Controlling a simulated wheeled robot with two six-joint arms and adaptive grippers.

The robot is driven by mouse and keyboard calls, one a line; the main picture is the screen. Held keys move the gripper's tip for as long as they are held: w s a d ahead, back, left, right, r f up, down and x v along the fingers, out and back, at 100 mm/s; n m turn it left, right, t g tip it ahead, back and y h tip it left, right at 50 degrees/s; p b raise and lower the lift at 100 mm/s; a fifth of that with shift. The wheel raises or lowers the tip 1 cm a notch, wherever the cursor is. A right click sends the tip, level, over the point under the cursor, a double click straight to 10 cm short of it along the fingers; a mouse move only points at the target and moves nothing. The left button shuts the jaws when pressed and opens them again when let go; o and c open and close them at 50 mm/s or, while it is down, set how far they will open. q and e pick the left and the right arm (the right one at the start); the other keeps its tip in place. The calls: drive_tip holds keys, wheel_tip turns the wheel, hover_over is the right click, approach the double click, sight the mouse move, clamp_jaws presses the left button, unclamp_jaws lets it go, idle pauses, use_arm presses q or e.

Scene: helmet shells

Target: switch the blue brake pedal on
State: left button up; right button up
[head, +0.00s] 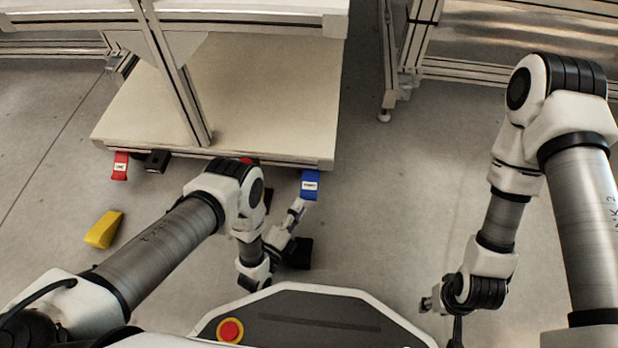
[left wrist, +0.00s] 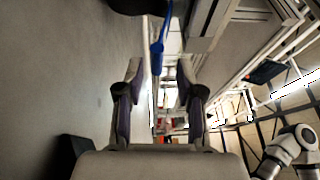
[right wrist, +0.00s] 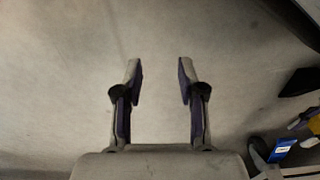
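The blue brake pedal (head: 310,185) sticks out at the right front corner of the cart, low near the floor. In the left wrist view the blue pedal (left wrist: 157,50) shows edge-on between and beyond my fingertips. My left gripper (head: 297,212) is just below and left of the pedal in the head view. It is open and empty, with its fingers (left wrist: 157,72) apart. My right gripper (right wrist: 160,70) is open and empty over bare floor, far to the right of the cart. The right wrist view also shows the blue pedal (right wrist: 282,150) at its lower right.
The cart's beige lower shelf (head: 255,105) stands ahead. A red pedal (head: 120,165) is at its left front corner, beside a black caster part (head: 157,161). A yellow wedge (head: 104,230) lies on the floor at left. Floor right of the cart is clear.

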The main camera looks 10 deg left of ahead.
sight(307, 195)
use_arm(q)
drive_tip(key=b+x, duration=0.4)
drive_tip(key=x, duration=0.2)
drive_tip(key=shift+w+d, duration=0.15)
drive_tip(key=shift+w, duration=0.1)
use_arm(e)
drive_tip(key=f, duration=0.2)
drive_tip(key=w+f, duration=0.1)
drive_tip(key=f, duration=0.1)
drive_tip(key=shift+f, duration=0.15)
use_arm(q)
drive_tip(key=shift+w+d, duration=0.1)
drive_tip(key=shift+w, duration=0.15)
drive_tip(key=shift+r, duration=0.15)
